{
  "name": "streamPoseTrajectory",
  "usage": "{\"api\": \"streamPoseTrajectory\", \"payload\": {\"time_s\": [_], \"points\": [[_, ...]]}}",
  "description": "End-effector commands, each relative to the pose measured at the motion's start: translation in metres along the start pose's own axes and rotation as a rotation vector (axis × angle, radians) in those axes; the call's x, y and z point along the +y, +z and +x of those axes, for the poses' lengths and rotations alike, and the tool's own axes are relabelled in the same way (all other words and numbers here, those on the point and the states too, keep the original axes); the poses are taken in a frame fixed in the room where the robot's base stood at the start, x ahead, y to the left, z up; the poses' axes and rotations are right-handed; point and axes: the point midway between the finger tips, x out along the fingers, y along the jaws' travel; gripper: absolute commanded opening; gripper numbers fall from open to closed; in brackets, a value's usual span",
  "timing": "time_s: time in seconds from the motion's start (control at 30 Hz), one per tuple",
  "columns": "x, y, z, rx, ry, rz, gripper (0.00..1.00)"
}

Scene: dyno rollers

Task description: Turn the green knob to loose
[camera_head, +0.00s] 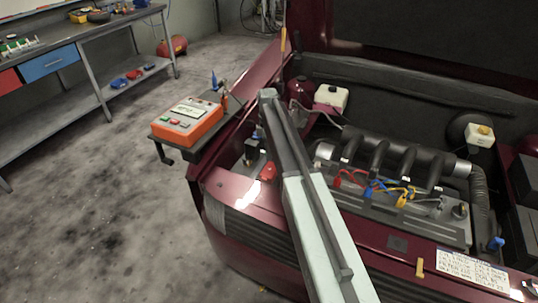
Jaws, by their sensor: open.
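I cannot make out a green knob for certain in the head view. An orange box (187,123) with a pale display and small coloured buttons sits on a dark shelf at the left front corner of the dark red car. Its buttons include green and red ones, too small to tell whether any is a knob. My arm reaches up from the bottom edge across the car's front to the left side of the engine bay. I cannot make out gripper fingers at its far end.
The open engine bay holds a ribbed manifold (395,160), red, blue and yellow leads, and a white reservoir (331,97). Small tools stand beside the orange box. A workbench (75,45) stands at the back left. The floor (110,215) between bench and car is clear.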

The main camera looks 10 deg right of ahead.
Motion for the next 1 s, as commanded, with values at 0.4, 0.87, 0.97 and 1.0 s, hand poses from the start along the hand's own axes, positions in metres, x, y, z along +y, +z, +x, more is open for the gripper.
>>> {"api": "streamPoseTrajectory", "payload": {"time_s": [0.4, 0.87, 0.97, 1.0], "points": [[0.0, 0.0009, -0.0016, 0.0, 0.0, 0.002, 0.0], [-0.0001, 0.0019, -0.0016, 0.007, 0.0, 0.162, 0.0], [-0.0002, 0.0021, -0.0016, 0.01, 0.0, 0.245, 0.0], [-0.0003, 0.0022, -0.0016, 0.012, 0.0, 0.281, 0.0]]}}
